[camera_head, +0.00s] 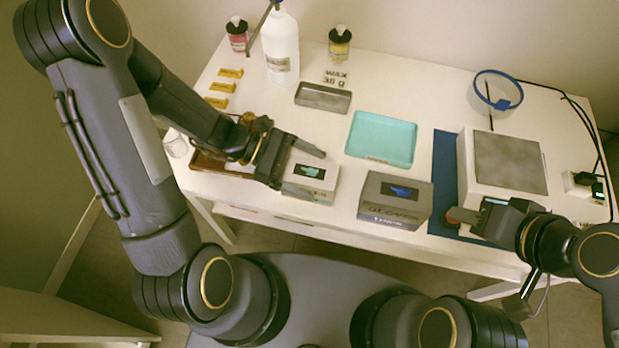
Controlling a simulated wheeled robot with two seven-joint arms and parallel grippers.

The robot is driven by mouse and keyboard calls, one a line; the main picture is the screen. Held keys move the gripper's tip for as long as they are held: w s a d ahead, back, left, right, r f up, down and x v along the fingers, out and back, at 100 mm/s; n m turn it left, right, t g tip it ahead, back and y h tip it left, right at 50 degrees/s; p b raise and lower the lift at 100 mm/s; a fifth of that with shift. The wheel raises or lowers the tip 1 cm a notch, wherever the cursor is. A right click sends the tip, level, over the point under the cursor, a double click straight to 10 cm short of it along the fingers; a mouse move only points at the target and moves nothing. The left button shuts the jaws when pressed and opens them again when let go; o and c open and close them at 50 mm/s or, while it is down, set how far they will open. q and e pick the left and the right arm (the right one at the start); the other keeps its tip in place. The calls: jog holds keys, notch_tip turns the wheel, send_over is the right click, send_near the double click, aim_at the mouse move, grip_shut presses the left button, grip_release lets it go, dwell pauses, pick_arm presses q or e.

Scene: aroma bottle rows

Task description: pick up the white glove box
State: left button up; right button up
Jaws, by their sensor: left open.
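The white glove box (318,174), with a dark label showing a teal glove, stands near the table's front edge, left of the grey glove box (394,200). My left gripper (315,172) is open at the white box, one finger towards its back side and one towards its front side. I cannot tell whether the fingers touch it or how far above the table they are. My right gripper (468,213) is at the front right, beside the white device, and looks empty. Its jaw opening is not clear.
A teal tray (382,139) and a grey tray (323,97) lie behind the boxes. A white device with a grey top (510,163) stands at right on a blue mat (445,178). A white bottle (281,48) stands at the back. A brown tray (207,160) is partly hidden by my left arm.

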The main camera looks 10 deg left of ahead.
pick_arm(q)
jog(key=shift+c, duration=0.2)
jog(key=c, duration=1.2)
jog(key=shift+r, duration=0.15)
